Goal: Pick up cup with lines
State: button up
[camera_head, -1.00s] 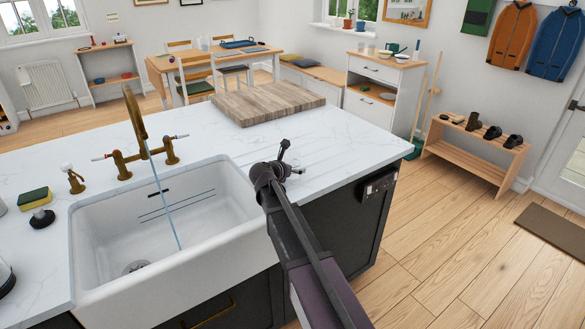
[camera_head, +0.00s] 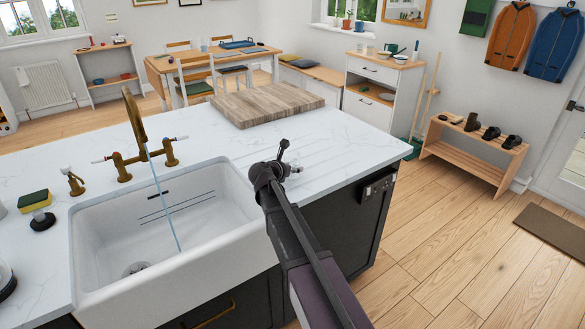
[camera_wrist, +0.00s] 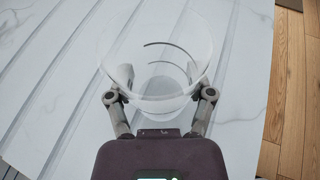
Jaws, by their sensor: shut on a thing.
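A clear, see-through cup with thin dark lines (camera_wrist: 158,60) is between the two fingers of my gripper (camera_wrist: 160,84) in the wrist view. The fingers are shut against its left and right sides. Its wide round mouth faces the camera. I cannot tell whether its base touches the counter. In the head view my gripper (camera_head: 283,160) is over the white counter just right of the sink; the cup cannot be made out there.
The white sink (camera_head: 165,215) with running water from a brass tap (camera_head: 136,115) is left of my arm. A wooden board (camera_head: 267,104) lies behind on the counter (camera_head: 335,130). Grooves run across the counter under the gripper.

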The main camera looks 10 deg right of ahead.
aim_at(288, 159)
notch_tip(288, 159, up, 3)
jog(key=p, duration=0.3)
jog(key=shift+r, duration=0.2)
jog(key=s, duration=1.6)
jog(key=shift+a+r+p, duration=0.2)
jog(key=shift+r+p, duration=0.15)
jog(key=shift+s, duration=0.1)
